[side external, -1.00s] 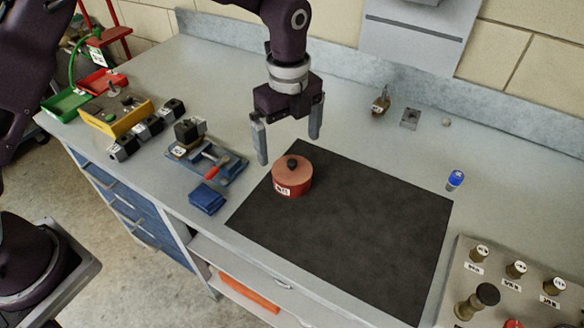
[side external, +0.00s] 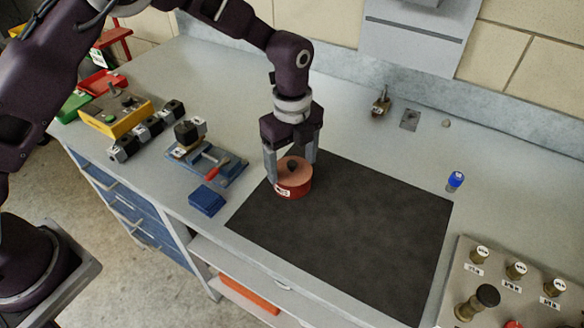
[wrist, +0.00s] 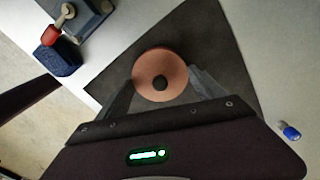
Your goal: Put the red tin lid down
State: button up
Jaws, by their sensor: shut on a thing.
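The red tin (side external: 300,189) stands upright at the back left corner of the dark mat (side external: 350,230). A white label is on its side. Its round, paler red lid (side external: 284,162) has a black knob in the middle and sits on top of the tin. My gripper (side external: 291,170) points straight down, with one finger on either side of the lid, shut on it. In the wrist view the lid (wrist: 145,88) lies between the two fingers of my gripper (wrist: 160,85). The far finger is partly hidden in the side view.
A blue block (side external: 207,200) and a blue vise with a red handle (side external: 210,172) are left of the mat. A blue-capped bottle (side external: 455,181) is to the right, and a panel with labelled knobs (side external: 510,290) is at front right. Most of the mat is clear.

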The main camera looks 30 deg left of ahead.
notch_tip(320, 180, up, 9)
jog(key=shift+f, duration=0.1)
send_over(265, 228)
jog(key=w, duration=0.1)
notch_tip(265, 228, down, 2)
jog(key=f, duration=0.7)
jog(key=s+f, duration=0.1)
jog(key=f, duration=0.2)
jog(key=shift+f, duration=0.35)
jog(key=shift+f, duration=0.15)
